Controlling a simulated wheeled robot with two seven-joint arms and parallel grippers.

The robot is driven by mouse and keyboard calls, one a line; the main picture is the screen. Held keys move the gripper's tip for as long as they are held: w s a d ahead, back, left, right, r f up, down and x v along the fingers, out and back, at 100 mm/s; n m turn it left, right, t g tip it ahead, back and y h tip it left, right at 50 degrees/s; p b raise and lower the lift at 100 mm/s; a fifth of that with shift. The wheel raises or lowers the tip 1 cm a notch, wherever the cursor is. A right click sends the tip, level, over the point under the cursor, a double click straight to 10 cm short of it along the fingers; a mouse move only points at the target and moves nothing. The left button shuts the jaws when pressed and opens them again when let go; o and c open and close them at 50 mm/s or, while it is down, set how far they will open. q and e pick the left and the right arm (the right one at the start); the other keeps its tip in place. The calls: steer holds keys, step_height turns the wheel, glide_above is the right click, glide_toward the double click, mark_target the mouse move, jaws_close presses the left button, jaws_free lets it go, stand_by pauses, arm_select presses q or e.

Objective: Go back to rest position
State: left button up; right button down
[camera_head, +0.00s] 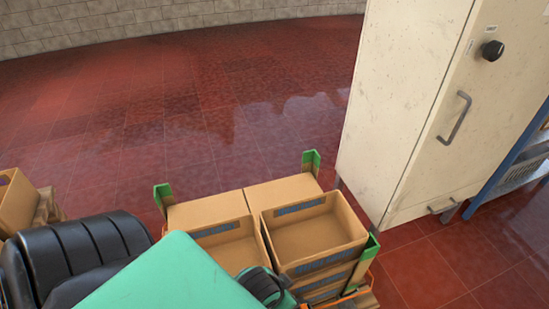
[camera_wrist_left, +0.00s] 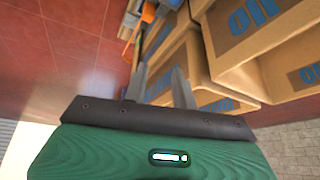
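My left gripper (camera_wrist_left: 161,86) shows in the left wrist view with its two grey fingers apart and nothing between them. Cardboard boxes (camera_wrist_left: 215,70) with blue print are just beyond and to the right of the fingers. I cannot tell whether the fingers touch them. In the head view green and black parts of my own body fill the lower left, and neither gripper's fingers can be seen there. My right gripper is in neither view. No hanging stems show.
Open cardboard boxes (camera_head: 346,225) stand on a rack with green corner posts (camera_head: 311,161), close to my body. A tall cream cabinet (camera_head: 400,110) stands at the right, beside a blue-framed rack (camera_head: 513,170). Another box (camera_head: 17,200) is at the left edge. Red tiled floor (camera_head: 180,120) behind is clear.

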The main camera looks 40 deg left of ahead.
arm_select(q)
steer(key=shift+s+f+g, duration=0.2)
steer(key=shift+s+g, duration=0.2)
steer(key=shift+s, duration=0.55)
steer(key=shift+s+f+g, duration=0.15)
steer(key=shift+s+g, duration=0.25)
steer(key=shift+s, duration=0.55)
